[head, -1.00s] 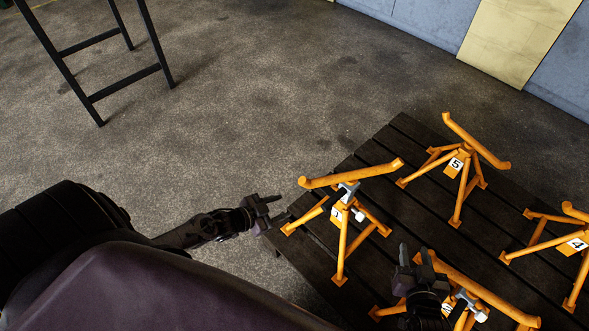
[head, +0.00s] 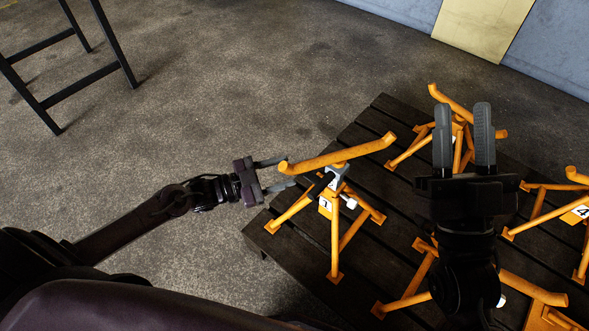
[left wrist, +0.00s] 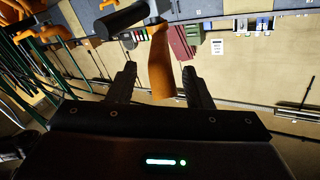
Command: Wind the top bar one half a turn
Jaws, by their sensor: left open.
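The jack stand marked 1 (head: 325,205) is orange, with splayed legs, on the dark slatted table. Its orange top bar (head: 345,155) slants up to the right over a grey neck. My left gripper (head: 290,172) is open at the bar's left end. In the left wrist view, the orange bar end (left wrist: 160,65) shows between the spread fingers of the left gripper (left wrist: 160,76); I cannot tell whether they touch it. My right gripper (head: 463,125) is open and empty, fingers pointing up, to the right of stand 1. It hides part of the stands behind it.
The slatted table (head: 380,115) also holds stand 4 (head: 575,212), another orange stand (head: 455,105) at the back and one at the front, partly hidden by my right arm. A black frame (head: 75,60) stands at upper left.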

